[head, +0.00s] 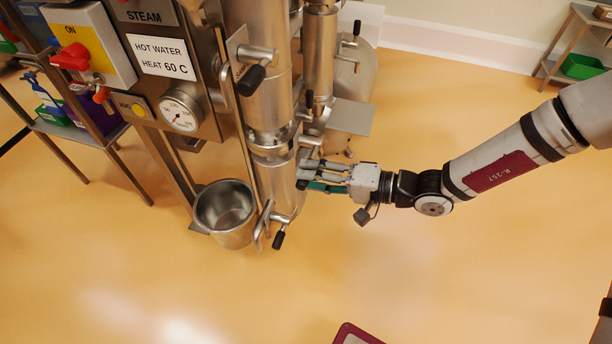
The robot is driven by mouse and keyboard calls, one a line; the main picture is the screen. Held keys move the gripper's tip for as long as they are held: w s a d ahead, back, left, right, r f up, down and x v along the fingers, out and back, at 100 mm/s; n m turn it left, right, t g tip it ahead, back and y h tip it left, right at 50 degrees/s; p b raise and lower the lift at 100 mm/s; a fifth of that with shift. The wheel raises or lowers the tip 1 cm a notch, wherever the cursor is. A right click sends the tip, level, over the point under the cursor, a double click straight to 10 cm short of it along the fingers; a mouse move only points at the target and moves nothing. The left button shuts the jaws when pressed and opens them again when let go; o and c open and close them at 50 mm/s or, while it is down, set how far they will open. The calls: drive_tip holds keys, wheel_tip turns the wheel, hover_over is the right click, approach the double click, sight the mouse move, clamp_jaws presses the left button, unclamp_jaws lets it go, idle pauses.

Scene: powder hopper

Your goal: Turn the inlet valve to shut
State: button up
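I cannot tell which of the valves is the inlet valve. A lever with a black grip (252,78) sticks out of the upper part of the steel column (265,100). Another black-gripped lever (279,238) is at the column's foot, beside the steel pot. Smaller black-tipped levers show on the pipes behind, one upright at the top (356,29) and one at mid-height (309,99). My gripper (308,174) reaches in from the right, its fingers pointing left close to the column's lower part. A teal bar (326,187) lies along the fingers. Whether they hold anything is unclear.
A steel pot (225,212) hangs left of the column. The panel at left has a red switch (71,57), a gauge (180,112) and a hot water label (161,56). Shelves stand at far left and top right (577,45). Open floor (420,290) lies in front.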

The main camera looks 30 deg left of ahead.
drive_tip(key=v, duration=1)
drive_tip(key=shift+f, duration=0.1)
idle(0.3)
drive_tip(key=s+d+r+n+g+h, duration=0.1)
drive_tip(key=s+d+r+n+h, duration=0.1)
drive_tip(key=s+d+r+h, duration=0.8)
drive_tip(key=s+d+r+m+t+h, duration=0.25)
drive_tip(key=s+d+r, duration=0.3)
drive_tip(key=d, duration=0.45)
drive_tip(key=s+d+r+m+t+h, duration=0.2)
drive_tip(key=s+d+r+m, duration=0.2)
drive_tip(key=s+d, duration=0.45)
wheel_tip(320, 180, up, 32)
drive_tip(key=w+d+t+p, duration=0.1)
drive_tip(key=t+p, duration=0.3)
drive_tip(key=p, duration=2.6)
drive_tip(key=shift+d+n, duration=0.35)
drive_tip(key=shift+d, duration=0.15)
